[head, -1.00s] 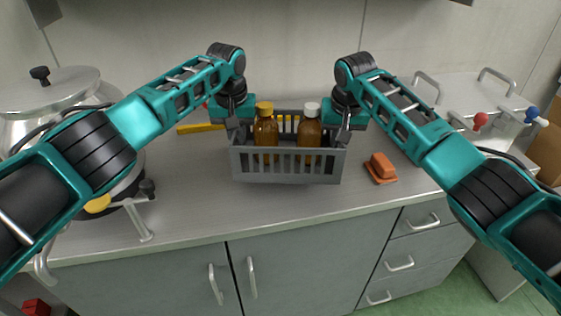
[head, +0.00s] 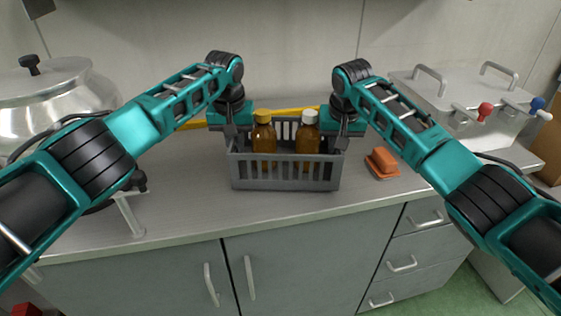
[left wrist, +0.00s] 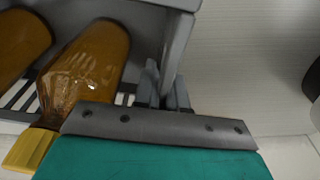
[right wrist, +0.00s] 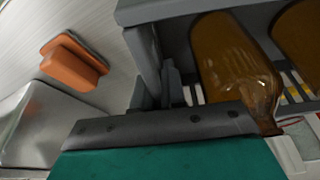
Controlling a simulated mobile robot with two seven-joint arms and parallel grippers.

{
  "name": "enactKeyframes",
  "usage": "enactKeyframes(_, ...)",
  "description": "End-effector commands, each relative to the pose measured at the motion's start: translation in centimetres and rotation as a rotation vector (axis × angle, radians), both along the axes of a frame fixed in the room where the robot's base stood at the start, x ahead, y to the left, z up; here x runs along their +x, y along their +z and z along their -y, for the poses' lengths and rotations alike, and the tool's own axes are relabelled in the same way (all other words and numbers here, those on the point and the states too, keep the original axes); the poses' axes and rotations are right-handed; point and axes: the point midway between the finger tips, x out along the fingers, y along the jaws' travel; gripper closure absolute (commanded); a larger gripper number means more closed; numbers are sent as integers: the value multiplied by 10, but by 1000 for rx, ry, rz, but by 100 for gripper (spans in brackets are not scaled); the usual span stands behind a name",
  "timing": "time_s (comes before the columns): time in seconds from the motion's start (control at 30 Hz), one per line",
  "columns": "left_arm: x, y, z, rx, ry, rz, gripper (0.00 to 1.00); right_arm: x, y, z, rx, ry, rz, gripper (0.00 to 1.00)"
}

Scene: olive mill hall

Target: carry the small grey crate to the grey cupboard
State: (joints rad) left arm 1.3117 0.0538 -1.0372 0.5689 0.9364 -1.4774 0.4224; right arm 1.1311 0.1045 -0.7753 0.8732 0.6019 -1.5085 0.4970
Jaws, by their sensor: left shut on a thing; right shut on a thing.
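The small grey crate (head: 285,178) has slatted sides and shows in the middle of the head view, over the worktop. It looks level. It holds an amber bottle with a yellow cap (head: 263,138) and one with a white cap (head: 307,138). My left gripper (head: 231,140) is shut on its left end wall, which also shows in the left wrist view (left wrist: 178,45). My right gripper (head: 341,140) is shut on its right end wall, also in the right wrist view (right wrist: 146,55). I cannot tell whether its base touches the worktop. Grey cupboard doors (head: 300,270) show below.
The worktop (head: 180,205) is clear in front of the crate. A yellow bar-like thing (head: 193,124) lies behind it. An orange block (head: 382,163) is close on its right. A metal pot (head: 60,95) stands left, a metal unit with levers (head: 455,100) right.

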Motion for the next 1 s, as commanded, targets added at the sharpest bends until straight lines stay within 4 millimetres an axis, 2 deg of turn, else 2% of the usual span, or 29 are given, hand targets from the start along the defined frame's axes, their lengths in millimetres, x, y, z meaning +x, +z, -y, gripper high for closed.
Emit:
enactKeyframes(0.17, 1, -11, -2, 2, 2, 2, 100, 1, -10, 1, -1, -3, 3, 100)
enactKeyframes(0.2, 0, -10, -2, 3, 3, 0, 87, 0, -10, 2, -2, -3, 0, 87)
enactKeyframes(0.47, 0, -9, -1, 1, 1, 0, 64, 0, -9, 1, -1, -1, 0, 64)
enactKeyframes(0.77, 0, -5, 0, 0, 0, 1, 64, 0, -9, 0, 0, 0, 0, 64)
enactKeyframes(0.87, -1, 7, 0, -1, -1, 2, 64, 0, -9, 0, 0, 0, 0, 64)
enactKeyframes(1.0, -5, 35, 0, -1, -1, 5, 64, 0, -9, 0, 0, 0, 0, 64)
